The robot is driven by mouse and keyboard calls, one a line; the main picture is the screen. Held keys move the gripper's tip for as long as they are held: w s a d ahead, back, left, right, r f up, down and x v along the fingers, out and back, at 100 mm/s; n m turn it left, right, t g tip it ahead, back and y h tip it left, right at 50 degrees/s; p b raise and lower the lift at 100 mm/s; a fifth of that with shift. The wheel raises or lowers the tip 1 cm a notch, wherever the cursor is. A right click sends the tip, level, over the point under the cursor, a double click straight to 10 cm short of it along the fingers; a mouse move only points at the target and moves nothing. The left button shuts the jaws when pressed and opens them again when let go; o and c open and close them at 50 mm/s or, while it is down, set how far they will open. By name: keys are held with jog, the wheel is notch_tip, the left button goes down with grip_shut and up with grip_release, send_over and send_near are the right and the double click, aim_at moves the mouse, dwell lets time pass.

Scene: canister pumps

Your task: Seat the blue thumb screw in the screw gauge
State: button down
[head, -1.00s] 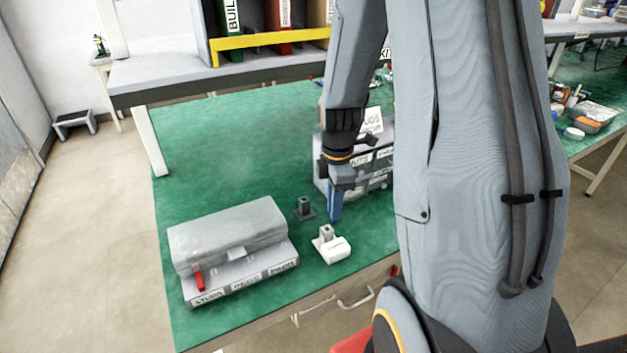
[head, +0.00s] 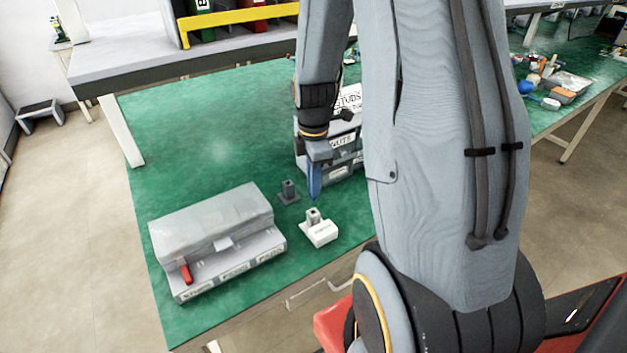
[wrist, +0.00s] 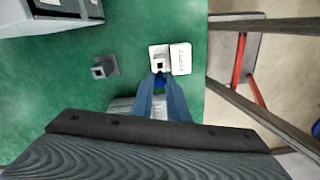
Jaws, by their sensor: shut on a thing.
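My gripper (head: 314,182) points down over the bench, its fingers shut on the blue thumb screw (wrist: 159,80). Only a small blue part of the screw shows between the fingertips in the wrist view; the rest is hidden. The white block with a small post and a label, which looks like the screw gauge (head: 323,235), stands on the green mat just in front of the fingers. In the wrist view the gauge (wrist: 181,58) lies just beyond the fingertips, with the screw close to its post. I cannot tell whether they touch.
A dark grey post on a square base (head: 289,192) stands left of the gauge. A grey labelled case (head: 215,230) with a red part sits at left. A labelled bin rack (head: 345,160) stands behind my gripper. Bare green mat (head: 190,130) lies at the back left.

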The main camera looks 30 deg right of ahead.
jog(key=shift+f+b, duration=1.1)
jog(key=shift+f, duration=1.65)
jog(key=c, duration=1.6)
grip_release()
jog(key=shift+c, duration=0.2)
jog(key=shift+r, duration=0.1)
jog(key=shift+r+b, duration=0.8)
jog(key=shift+r, duration=3)
